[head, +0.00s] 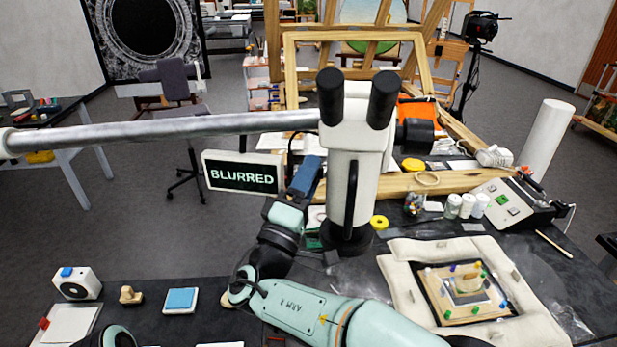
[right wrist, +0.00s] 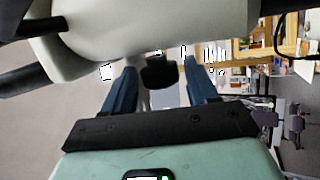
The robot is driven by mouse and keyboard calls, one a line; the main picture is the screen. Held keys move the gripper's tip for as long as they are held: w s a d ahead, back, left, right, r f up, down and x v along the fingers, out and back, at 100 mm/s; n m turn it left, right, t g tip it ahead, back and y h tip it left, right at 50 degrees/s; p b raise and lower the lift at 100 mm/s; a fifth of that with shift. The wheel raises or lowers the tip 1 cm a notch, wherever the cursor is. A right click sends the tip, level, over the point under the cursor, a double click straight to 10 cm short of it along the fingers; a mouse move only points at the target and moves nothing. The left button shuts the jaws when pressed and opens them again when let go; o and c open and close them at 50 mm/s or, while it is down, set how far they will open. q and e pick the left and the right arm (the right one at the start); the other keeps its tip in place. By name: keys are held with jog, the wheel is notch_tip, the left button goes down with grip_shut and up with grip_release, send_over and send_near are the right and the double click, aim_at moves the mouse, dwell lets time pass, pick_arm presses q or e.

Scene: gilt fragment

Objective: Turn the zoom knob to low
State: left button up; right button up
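The microscope (head: 358,170) hangs from a grey boom, with a white body and two black eyepieces. A black knob (head: 415,135) sticks out on its right side. My right gripper (head: 311,168) is at the left side of the body, blue fingers pointing up. In the right wrist view, the open fingers of my right gripper (right wrist: 160,68) stand on either side of a black knob (right wrist: 158,73) under the pale body, with gaps visible. I cannot read which knob is the zoom. The display (head: 240,174) reads BLURRED. My left gripper does not show.
A padded cushion (head: 400,265) with a framed fragment (head: 465,290) lies to the right below. White jars (head: 467,206) and a control box (head: 503,203) stand behind. A wooden easel frame (head: 290,70) rises at the back.

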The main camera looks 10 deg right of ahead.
jog(key=c, duration=0.7)
jog(key=shift+c, duration=0.2)
jog(key=shift+y, duration=0.3)
jog(key=shift+r+n+g+y, duration=0.2)
jog(key=shift+n+g+y, duration=0.2)
jog(key=shift+g+y, duration=0.3)
jog(key=shift+r+n+g+y, duration=0.1)
jog(key=shift+n+g+y, duration=0.35)
jog(key=shift+g, duration=0.55)
jog(key=shift+r+n+g+y, duration=0.1)
jog(key=shift+n+g+y, duration=0.15)
jog(key=shift+g+y, duration=0.55)
jog(key=shift+g, duration=0.3)
jog(key=o, duration=1)
jog(key=shift+o, duration=0.2)
